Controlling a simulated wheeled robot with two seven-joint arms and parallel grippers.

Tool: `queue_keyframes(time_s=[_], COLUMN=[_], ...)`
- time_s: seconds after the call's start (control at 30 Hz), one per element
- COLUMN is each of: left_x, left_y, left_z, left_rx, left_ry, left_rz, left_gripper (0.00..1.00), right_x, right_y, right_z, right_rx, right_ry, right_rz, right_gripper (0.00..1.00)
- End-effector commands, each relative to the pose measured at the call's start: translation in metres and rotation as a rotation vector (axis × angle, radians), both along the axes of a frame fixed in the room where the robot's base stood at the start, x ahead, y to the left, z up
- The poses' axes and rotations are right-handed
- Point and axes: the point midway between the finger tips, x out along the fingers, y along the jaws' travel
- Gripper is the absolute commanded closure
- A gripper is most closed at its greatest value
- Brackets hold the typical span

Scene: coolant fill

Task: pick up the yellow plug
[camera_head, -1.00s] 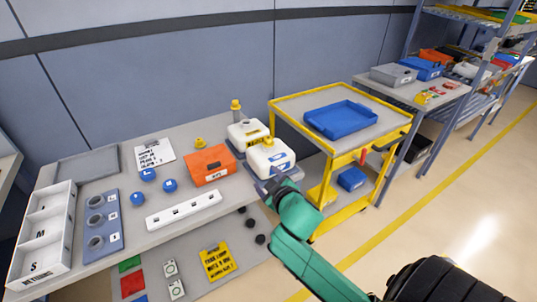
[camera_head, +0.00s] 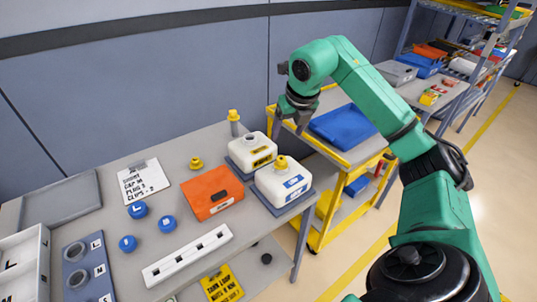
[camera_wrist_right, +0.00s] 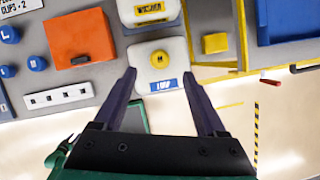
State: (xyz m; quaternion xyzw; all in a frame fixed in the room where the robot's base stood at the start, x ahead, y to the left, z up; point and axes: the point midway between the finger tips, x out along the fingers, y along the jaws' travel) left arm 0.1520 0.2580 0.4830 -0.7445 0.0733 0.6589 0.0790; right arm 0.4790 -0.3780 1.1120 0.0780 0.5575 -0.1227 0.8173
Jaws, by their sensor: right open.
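Several small yellow pieces show in the head view, and I cannot tell for certain which one is the plug. A yellow stepped piece (camera_head: 196,162) lies on the grey table behind the orange box. Another yellow piece (camera_head: 234,115) tops a grey post at the back. A yellow cap (camera_head: 281,162) sits on the white jug (camera_head: 284,184) with the blue label; it also shows in the right wrist view (camera_wrist_right: 160,59). My right gripper (camera_head: 289,122) is open and empty, raised above the table's right end. In its wrist view, the capped jug appears ahead, between the fingertips (camera_wrist_right: 158,75). My left gripper is out of view.
A second white jug (camera_head: 252,150) with a yellow label and open neck stands beside the capped one. An orange box (camera_head: 212,193), blue caps (camera_head: 138,210) and a white slotted strip (camera_head: 187,255) lie left. The yellow cart (camera_head: 314,238) holds a blue tray (camera_head: 343,127).

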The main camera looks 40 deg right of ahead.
Motion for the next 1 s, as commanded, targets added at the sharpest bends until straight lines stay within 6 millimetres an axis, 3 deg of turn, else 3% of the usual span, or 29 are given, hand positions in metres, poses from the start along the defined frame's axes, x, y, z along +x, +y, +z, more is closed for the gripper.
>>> queue_keyframes(time_s=[0.07, 0.2, 0.33, 0.43, 0.63, 0.87, 0.9, 1.0], left_x=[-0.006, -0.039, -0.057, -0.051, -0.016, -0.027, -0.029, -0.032], left_y=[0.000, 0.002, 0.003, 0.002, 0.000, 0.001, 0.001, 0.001], left_z=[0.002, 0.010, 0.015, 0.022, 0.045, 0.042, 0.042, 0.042], left_rx=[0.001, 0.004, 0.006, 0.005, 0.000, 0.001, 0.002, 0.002], left_ry=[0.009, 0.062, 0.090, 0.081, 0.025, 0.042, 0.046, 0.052], left_rz=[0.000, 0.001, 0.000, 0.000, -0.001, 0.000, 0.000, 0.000], left_gripper=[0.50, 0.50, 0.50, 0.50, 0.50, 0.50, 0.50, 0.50], right_x=[0.005, 0.019, 0.027, 0.031, 0.042, 0.045, 0.045, 0.045], right_y=[-0.001, -0.004, -0.006, -0.007, -0.011, -0.012, -0.012, -0.012], right_z=[-0.018, -0.051, -0.072, -0.083, -0.118, -0.128, -0.128, -0.128], right_rx=[0.002, 0.006, 0.006, 0.006, 0.009, 0.004, 0.004, 0.004], right_ry=[0.008, 0.007, 0.001, 0.003, 0.001, -0.002, -0.001, -0.001], right_rz=[0.003, 0.005, 0.008, 0.006, 0.006, 0.008, 0.008, 0.008], right_gripper=[0.26, 0.26, 0.26, 0.26, 0.26, 0.26, 0.30, 0.68])
